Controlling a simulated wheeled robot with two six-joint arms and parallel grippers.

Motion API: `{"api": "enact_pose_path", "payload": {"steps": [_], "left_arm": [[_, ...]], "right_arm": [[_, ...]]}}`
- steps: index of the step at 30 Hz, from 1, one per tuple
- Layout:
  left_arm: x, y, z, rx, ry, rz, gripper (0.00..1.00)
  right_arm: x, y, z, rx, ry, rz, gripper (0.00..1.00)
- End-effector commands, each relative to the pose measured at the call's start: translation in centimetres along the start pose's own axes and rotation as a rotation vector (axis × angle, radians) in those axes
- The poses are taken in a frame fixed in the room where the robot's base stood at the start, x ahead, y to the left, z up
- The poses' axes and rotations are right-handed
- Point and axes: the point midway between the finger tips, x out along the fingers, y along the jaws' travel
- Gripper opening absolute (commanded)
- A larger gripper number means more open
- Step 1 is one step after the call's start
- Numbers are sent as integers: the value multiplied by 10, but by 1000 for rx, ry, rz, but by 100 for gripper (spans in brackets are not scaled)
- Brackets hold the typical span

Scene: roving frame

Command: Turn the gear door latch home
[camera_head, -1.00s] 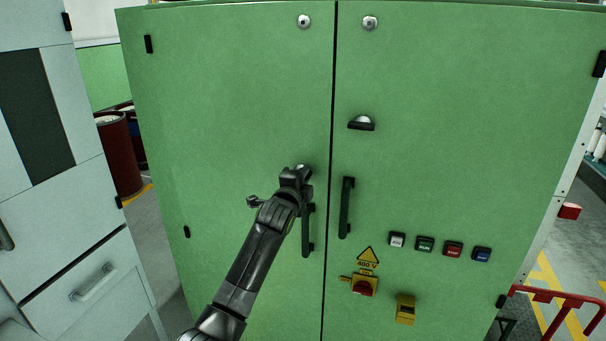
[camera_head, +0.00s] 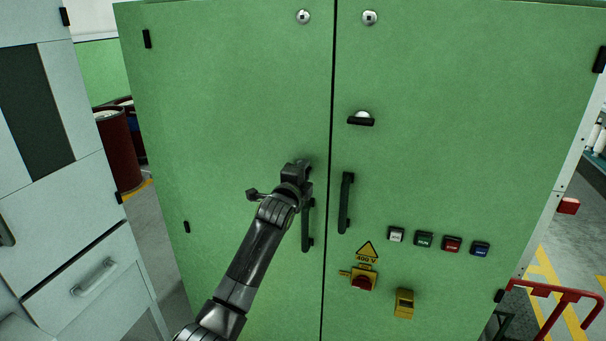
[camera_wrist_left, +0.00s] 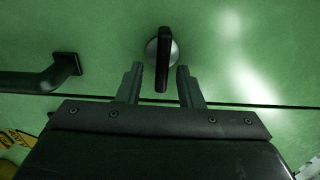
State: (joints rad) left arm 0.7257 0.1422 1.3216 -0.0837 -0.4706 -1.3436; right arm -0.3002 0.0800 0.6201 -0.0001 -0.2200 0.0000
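The door latch is a dark flat lever on a round silver boss, on the left green door. It shows in the left wrist view (camera_wrist_left: 164,58), where the lever stands upright in the picture. In the head view my gripper hides most of it. My left gripper (camera_head: 296,168) is just in front of the latch, above the left door's bar handle (camera_head: 307,226). In the left wrist view the gripper (camera_wrist_left: 160,78) is open. Its fingers stand on either side of the lever's free end, with a visible gap on each side. My right gripper is not in view.
A similar latch (camera_head: 361,119) and a bar handle (camera_head: 346,203) sit on the right door. Below are push buttons (camera_head: 424,240), a red-and-yellow switch (camera_head: 362,281) and a yellow box (camera_head: 404,303). A red rail (camera_head: 560,297) stands at the lower right.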

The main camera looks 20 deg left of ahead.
Motion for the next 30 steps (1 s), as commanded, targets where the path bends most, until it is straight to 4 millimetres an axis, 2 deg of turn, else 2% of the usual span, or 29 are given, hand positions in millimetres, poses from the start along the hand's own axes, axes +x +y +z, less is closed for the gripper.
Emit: {"api": "enact_pose_path", "payload": {"steps": [8, 13, 30], "left_arm": [[-2, 0, 0, -1, 0, -1, 33], [-13, 1, 0, -2, 0, -2, 33], [-94, 2, 0, -2, 1, -2, 33]], "right_arm": [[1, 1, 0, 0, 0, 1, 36], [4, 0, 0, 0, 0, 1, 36], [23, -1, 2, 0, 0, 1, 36]]}}
